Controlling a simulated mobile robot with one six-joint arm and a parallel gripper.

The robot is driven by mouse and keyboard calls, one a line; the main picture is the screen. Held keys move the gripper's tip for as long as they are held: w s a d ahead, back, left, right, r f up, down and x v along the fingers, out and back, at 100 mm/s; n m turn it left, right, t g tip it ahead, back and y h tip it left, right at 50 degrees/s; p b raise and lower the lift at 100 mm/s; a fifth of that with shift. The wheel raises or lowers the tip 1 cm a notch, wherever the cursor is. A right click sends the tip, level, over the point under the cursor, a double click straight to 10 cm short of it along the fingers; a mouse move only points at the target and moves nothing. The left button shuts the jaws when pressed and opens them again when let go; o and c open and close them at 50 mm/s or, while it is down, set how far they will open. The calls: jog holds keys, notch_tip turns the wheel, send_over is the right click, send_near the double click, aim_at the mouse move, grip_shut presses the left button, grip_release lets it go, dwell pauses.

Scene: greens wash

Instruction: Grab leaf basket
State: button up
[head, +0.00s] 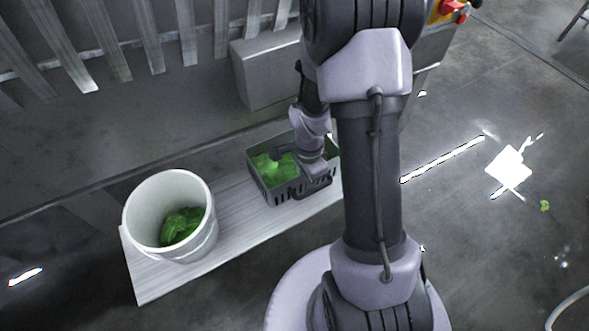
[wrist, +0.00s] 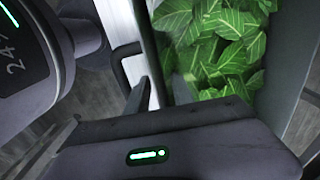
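The leaf basket (head: 262,187) is a grey-green slotted crate with green leaves (head: 268,168) in it. It stands on a pale board, right of a white bucket. My gripper (head: 300,175) is at the basket's right part, over or against its near wall, and hides some of the rim. In the wrist view the leaves (wrist: 215,45) and the basket's inner wall (wrist: 291,60) fill the upper right, with my gripper's dark body in front.
A white bucket (head: 143,221) with green leaves stands on the left of the pale board (head: 160,284). A grey metal box (head: 268,75) is behind the basket. Slatted strips hang at the upper left. The floor on the right is mostly clear, with a small green scrap (head: 545,205).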

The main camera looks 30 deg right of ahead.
grip_shut()
dwell(1.3)
